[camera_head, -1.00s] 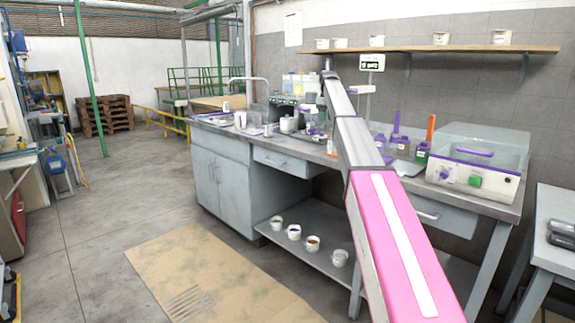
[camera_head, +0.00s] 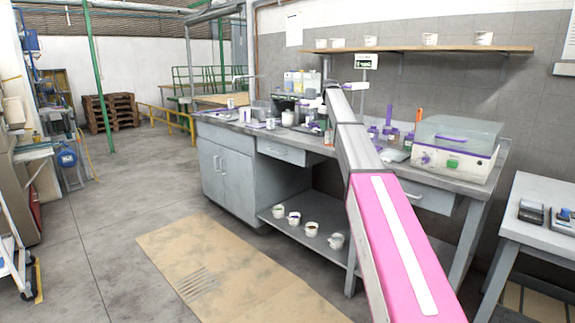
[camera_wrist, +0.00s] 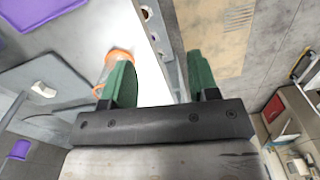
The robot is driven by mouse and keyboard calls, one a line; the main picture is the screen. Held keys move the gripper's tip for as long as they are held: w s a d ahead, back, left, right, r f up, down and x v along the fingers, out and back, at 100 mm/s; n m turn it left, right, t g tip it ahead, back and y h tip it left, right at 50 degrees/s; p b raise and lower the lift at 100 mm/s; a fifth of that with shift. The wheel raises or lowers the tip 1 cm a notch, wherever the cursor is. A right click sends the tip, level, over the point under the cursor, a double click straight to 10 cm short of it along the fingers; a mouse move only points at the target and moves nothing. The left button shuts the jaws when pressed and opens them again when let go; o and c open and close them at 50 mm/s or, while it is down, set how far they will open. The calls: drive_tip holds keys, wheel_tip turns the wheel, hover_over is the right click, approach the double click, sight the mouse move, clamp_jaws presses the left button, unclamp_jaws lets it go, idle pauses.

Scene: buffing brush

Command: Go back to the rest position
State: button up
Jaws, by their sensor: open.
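My gripper (camera_wrist: 160,80) shows in the wrist view with its two green fingers apart and nothing held between them. In the head view my pink and grey arm reaches forward to the workbench (camera_head: 228,145), and its far end hides the gripper. In the wrist view a clear container with an orange rim (camera_wrist: 118,58) shows just behind the left finger; I cannot tell whether they touch. The floor and a brown mat (camera_wrist: 215,35) lie below the right finger.
On the bench stand a clear-lidded machine (camera_head: 455,150) and several bottles. Several small cups line the lower shelf (camera_head: 328,211). A wall shelf (camera_head: 420,50) hangs above. A second table (camera_head: 535,190) stands at the right. Open floor (camera_head: 100,230) lies at the left.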

drive_tip(key=s+f+m, duration=0.3)
drive_tip(key=s+f, duration=1.3)
drive_tip(key=f, duration=0.3)
drive_tip(key=s+f+m, duration=0.2)
drive_tip(key=s+f, duration=1.4)
drive_tip(key=f, duration=0.2)
drive_tip(key=s+f+m, duration=0.1)
drive_tip(key=s+f, duration=0.3)
drive_tip(key=s, duration=0.5)
drive_tip(key=s+f+m, duration=0.1)
drive_tip(key=s+f, duration=0.3)
drive_tip(key=s, duration=0.5)
drive_tip(key=shift+s+f+m, duration=0.2)
drive_tip(key=shift+f+m, duration=0.15)
drive_tip(key=shift+m, duration=0.05)
